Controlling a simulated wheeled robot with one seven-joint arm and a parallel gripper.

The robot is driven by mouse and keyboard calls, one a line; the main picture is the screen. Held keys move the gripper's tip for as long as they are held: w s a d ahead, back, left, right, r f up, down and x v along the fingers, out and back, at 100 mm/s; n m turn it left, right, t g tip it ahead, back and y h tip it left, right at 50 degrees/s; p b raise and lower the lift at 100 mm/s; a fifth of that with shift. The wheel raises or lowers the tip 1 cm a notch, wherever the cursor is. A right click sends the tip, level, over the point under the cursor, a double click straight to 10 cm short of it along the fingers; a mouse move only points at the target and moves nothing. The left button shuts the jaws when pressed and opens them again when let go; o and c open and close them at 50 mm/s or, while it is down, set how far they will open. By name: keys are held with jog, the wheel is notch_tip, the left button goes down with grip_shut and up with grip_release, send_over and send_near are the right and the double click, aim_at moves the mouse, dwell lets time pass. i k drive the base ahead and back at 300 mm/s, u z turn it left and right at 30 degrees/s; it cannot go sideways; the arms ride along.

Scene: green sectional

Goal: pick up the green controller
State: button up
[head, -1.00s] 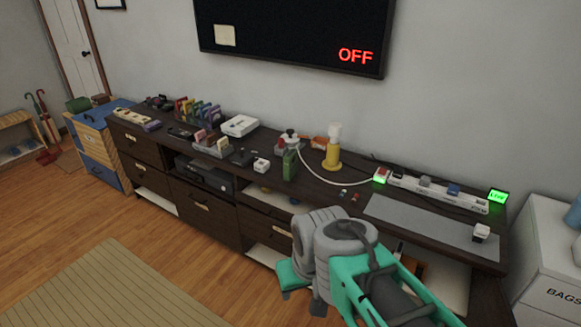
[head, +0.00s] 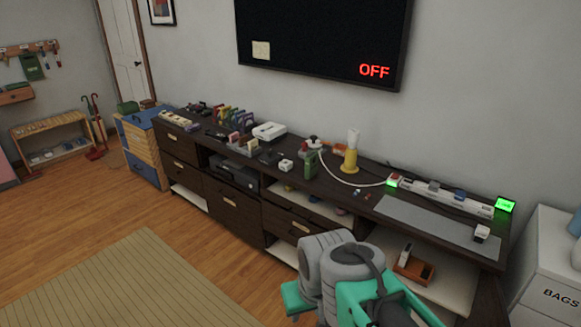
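I cannot make out a clear green controller. A small green upright object (head: 310,164) stands on the dark cabinet near its middle, next to a white-topped item; its exact kind is too small to tell. A row of coloured upright items (head: 230,117), some green, stands farther left on the cabinet top. My grey and teal arm rises at the bottom, in front of the cabinet's right part. My gripper's fingers do not show.
The long dark cabinet (head: 230,215) runs along the wall under a screen (head: 320,40) reading OFF. A yellow lamp (head: 350,160), a white cable and a power strip (head: 445,192) lie on it. Wooden floor (head: 205,245) is open at left.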

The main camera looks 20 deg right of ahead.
aim_at(311, 160)
jog(key=u, duration=0.55)
jog(key=i, duration=0.85)
jog(key=u, duration=0.4)
jog(key=i, duration=0.9)
jog(key=z, duration=0.95)
jog(key=i, duration=1.05)
jog(key=z, duration=0.2)
